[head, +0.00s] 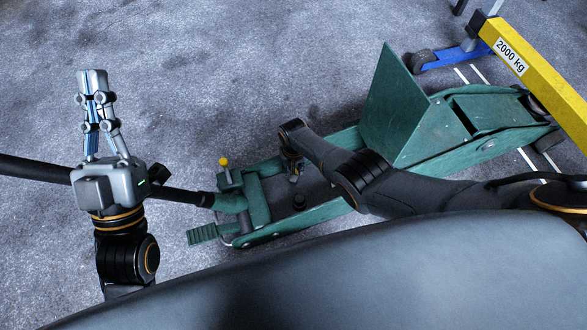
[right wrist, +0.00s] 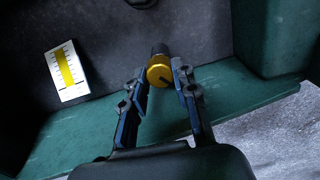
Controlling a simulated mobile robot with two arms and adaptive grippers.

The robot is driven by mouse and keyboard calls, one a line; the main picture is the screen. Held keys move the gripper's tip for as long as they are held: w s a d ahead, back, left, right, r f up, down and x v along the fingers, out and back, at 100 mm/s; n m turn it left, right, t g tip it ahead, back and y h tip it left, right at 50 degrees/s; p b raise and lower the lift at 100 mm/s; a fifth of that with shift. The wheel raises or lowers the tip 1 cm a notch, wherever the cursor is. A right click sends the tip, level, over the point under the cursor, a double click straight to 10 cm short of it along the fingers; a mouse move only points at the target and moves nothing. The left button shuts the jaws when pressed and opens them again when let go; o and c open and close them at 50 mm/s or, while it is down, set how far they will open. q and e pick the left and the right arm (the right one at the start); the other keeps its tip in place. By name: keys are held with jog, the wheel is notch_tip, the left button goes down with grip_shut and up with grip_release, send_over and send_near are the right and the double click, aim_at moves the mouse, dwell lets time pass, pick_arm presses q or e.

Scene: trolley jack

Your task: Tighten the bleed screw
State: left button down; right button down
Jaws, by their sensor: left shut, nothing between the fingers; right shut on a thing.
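The bleed screw (right wrist: 159,68) has a round brass-yellow head with a dark mark on it, seen in the right wrist view inside the green jack. My right gripper (right wrist: 161,76) is shut on its head, with one finger on each side. In the head view my right gripper (head: 294,173) reaches down into the jack's frame, and the screw is hidden there. The green trolley jack (head: 298,228) lies across the floor. My left gripper (head: 92,80) is shut and empty, pointing up, to the left of the jack.
A white label with a yellow scale (right wrist: 67,72) is beside the screw. A yellow-tipped lever (head: 223,161) and a ribbed green pedal (head: 202,234) are at the jack's left end. A yellow beam marked 2000 kg (head: 540,80) stands at upper right. Floor at upper left is clear.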

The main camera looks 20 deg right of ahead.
jog(key=m, duration=0.3)
jog(key=shift+s+m, duration=0.1)
jog(key=shift+m, duration=1.3)
pick_arm(q)
jog(key=shift+w+f+g, duration=0.4)
jog(key=shift+w+f, duration=0.15)
pick_arm(e)
jog(key=shift+m, duration=0.3)
pick_arm(q)
jog(key=shift+s, duration=0.1)
pick_arm(e)
jog(key=c, duration=1)
grip_release()
jog(key=shift+c, duration=0.2)
pick_arm(q)
jog(key=shift+r, duration=0.1)
jog(key=shift+d+r, duration=0.1)
pick_arm(e)
jog(key=shift+r, duration=0.1)
